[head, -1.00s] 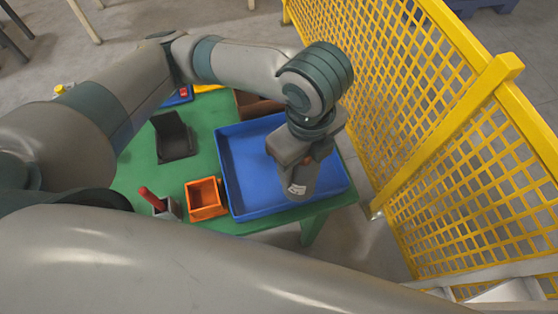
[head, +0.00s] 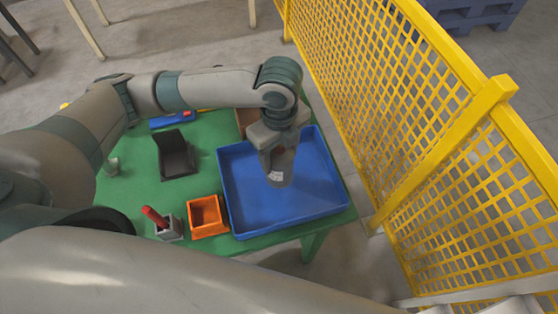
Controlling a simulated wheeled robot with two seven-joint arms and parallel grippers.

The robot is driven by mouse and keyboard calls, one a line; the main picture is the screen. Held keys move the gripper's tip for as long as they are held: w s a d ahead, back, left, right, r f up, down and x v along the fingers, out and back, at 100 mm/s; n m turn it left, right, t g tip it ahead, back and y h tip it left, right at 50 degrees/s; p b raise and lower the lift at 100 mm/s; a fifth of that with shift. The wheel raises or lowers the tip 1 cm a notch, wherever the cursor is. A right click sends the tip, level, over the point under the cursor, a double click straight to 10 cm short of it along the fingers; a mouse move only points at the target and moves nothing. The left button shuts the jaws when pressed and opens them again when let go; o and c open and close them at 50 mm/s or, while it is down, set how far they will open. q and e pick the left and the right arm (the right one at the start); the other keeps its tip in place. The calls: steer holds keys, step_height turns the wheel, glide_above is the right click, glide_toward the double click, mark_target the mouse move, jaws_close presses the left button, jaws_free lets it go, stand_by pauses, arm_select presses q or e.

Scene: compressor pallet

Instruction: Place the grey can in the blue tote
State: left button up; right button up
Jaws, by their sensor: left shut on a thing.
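The blue tote (head: 305,203) is a wide, shallow tray on the right part of the green table. My left gripper (head: 276,160) points down over the tote's back middle part. It is shut on the grey can (head: 279,179), which has a small white label and hangs upright between the fingers. I cannot tell whether the can's bottom touches the tote floor. The rest of the tote looks empty. My right gripper is not in view.
The green table (head: 135,193) also bears an orange bin (head: 207,214), a grey holder with a red-handled thing (head: 163,224), a black open box (head: 176,160), a blue tray (head: 170,120) and a brown box (head: 243,119). A yellow mesh fence (head: 400,110) stands close on the right.

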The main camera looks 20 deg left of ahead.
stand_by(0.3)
arm_select(q)
steer(key=shift+f+p, duration=0.6)
steer(key=shift+f, duration=1.4)
steer(key=shift+f, duration=0.1)
steer(key=o, duration=1.4)
steer(key=shift+o, duration=0.2)
